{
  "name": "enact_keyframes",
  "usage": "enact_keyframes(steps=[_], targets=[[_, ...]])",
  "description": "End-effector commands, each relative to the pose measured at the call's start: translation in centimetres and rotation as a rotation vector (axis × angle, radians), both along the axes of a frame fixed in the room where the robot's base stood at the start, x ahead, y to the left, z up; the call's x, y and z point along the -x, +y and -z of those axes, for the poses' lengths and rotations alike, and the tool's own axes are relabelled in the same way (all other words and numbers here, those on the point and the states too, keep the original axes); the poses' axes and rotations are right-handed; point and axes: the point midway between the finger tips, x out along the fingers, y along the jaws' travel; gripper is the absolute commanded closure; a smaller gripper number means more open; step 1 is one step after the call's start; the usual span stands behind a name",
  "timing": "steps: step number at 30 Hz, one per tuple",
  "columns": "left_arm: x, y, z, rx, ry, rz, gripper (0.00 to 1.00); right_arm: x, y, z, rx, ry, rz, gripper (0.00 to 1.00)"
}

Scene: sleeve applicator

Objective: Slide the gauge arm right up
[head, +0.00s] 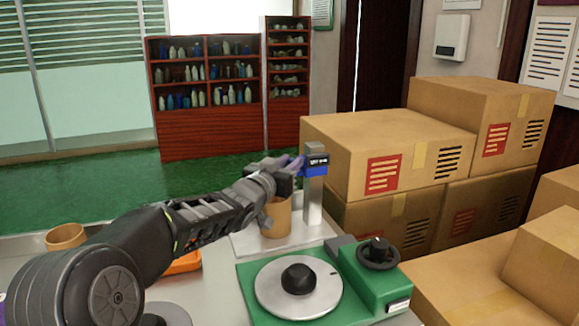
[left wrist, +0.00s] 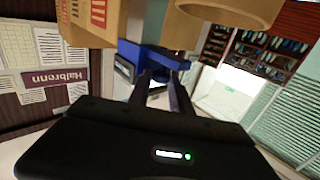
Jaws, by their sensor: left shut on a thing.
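The gauge arm is a blue slider (head: 315,170) with a small dark display, set near the top of an upright silver post (head: 313,205). A tan cup (head: 277,218) stands on the pale base beside the post. My left gripper (head: 291,167) is at the slider's left side, above the cup, partly hidden by its own wrist. In the left wrist view the fingers (left wrist: 162,78) reach the blue gauge arm (left wrist: 165,58) and are shut on it. The cup (left wrist: 230,10) shows at that view's top edge. My right gripper is not in view.
A green turntable unit (head: 250,290) with a grey disc and black knobs stands in front of the post. Cardboard boxes (head: 385,150) are stacked close on the right. Another tan cup (head: 65,236) and an orange item (head: 185,263) are at the left.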

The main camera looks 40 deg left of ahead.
Motion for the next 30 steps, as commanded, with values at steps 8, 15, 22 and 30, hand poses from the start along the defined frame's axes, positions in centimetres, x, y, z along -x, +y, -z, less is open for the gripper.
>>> enact_keyframes(steps=[8, 15, 22, 30], targets=[[0.0, 0.0, -0.1, -0.001, -0.005, 0.001, 0.74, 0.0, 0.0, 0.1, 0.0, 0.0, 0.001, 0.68], [0.0, 0.0, 0.0, 0.0, -0.002, 0.0, 0.56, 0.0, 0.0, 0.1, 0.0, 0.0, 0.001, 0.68], [0.0, -0.1, 0.1, 0.0, 0.0, 0.002, 0.56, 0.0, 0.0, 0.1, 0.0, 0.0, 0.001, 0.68], [-0.1, -0.2, 0.8, 0.001, 0.003, 0.003, 0.56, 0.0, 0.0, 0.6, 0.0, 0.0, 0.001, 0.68]])
